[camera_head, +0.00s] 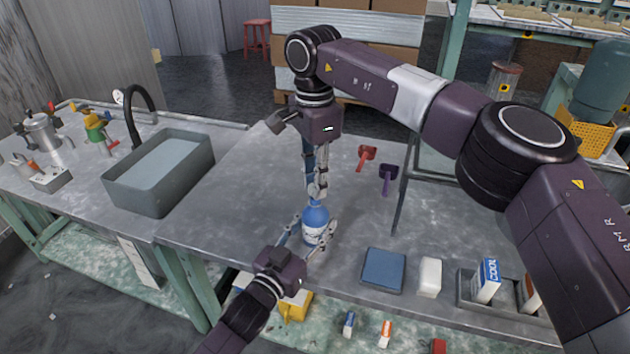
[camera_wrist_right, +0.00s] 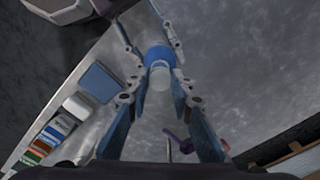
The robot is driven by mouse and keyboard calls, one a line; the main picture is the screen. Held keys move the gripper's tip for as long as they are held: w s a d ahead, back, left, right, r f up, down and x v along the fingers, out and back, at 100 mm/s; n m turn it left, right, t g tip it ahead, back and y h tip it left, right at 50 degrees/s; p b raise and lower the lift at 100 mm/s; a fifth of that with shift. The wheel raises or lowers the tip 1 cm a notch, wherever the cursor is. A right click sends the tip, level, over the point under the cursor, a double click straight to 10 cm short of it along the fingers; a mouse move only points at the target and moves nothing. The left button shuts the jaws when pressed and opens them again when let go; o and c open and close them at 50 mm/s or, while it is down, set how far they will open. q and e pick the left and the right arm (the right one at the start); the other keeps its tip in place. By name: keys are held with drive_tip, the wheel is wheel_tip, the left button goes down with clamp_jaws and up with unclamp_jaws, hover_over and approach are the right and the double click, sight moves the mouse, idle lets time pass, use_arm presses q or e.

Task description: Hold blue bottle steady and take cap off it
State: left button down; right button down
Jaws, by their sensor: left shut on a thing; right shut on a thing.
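The blue bottle (camera_head: 315,218) stands upright near the front edge of the grey table, with a white label. My left gripper (camera_head: 308,240) is shut on its body, one finger on each side; the bottle also shows in the right wrist view (camera_wrist_right: 159,56). My right gripper (camera_head: 317,188) points straight down from above and is shut on the white cap (camera_wrist_right: 157,78) at the bottle's top. Its fingers mostly hide the cap in the head view. I cannot tell whether the cap is still seated on the neck.
A grey sink (camera_head: 160,170) is at the left. A red tool (camera_head: 366,157) and a purple tool (camera_head: 388,177) lie behind and right of the bottle. A blue pad (camera_head: 383,270), a white block (camera_head: 430,277) and a tray with boxes (camera_head: 470,292) line the front right.

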drive_tip(key=shift+r, duration=2)
use_arm(q)
drive_tip(key=c, duration=1.1)
unclamp_jaws()
